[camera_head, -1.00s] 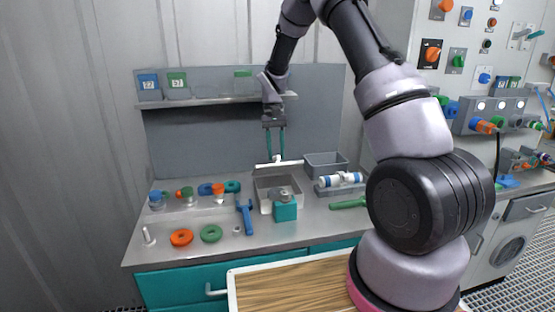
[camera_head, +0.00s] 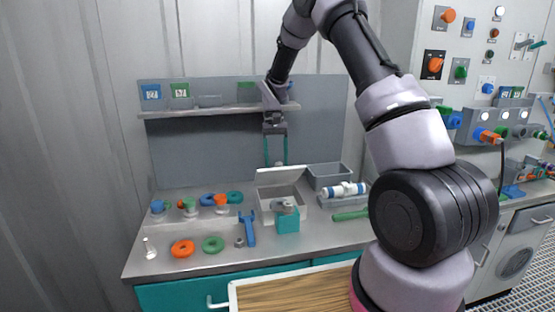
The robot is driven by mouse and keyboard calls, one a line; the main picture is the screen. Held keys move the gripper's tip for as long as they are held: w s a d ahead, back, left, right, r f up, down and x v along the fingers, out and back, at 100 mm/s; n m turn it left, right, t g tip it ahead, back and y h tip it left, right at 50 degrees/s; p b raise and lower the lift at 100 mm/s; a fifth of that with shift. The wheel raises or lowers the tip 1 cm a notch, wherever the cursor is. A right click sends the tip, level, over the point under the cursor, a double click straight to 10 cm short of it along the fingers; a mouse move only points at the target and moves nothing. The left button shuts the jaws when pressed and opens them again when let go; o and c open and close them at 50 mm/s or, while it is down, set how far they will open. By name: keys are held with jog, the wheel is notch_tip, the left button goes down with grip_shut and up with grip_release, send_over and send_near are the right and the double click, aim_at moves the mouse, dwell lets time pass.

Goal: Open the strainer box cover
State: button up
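The strainer box (camera_head: 298,213) is a light grey open-topped box on the bench, right of centre. Its pale cover (camera_head: 281,177) stands raised along the box's back edge, with its broad face toward me. A teal block with a grey round part on top (camera_head: 288,219) is at the box's front and hides part of it. My gripper (camera_head: 276,164) points down at the cover's top edge. Its two thin teal fingers are apart, with nothing visible between them. Whether the fingertips touch the cover or are behind it, I cannot tell.
A blue forked tool (camera_head: 248,228) lies left of the box. Orange (camera_head: 182,248) and green (camera_head: 213,244) rings lie further left. A grey bin (camera_head: 327,176) and a white-blue cartridge (camera_head: 344,189) are to the right. A shelf (camera_head: 215,111) runs behind my gripper.

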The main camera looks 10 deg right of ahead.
jog(key=shift+d+r, duration=0.1)
jog(key=v, duration=1)
jog(key=shift+w+r, duration=0.15)
jog(key=shift+r, duration=0.15)
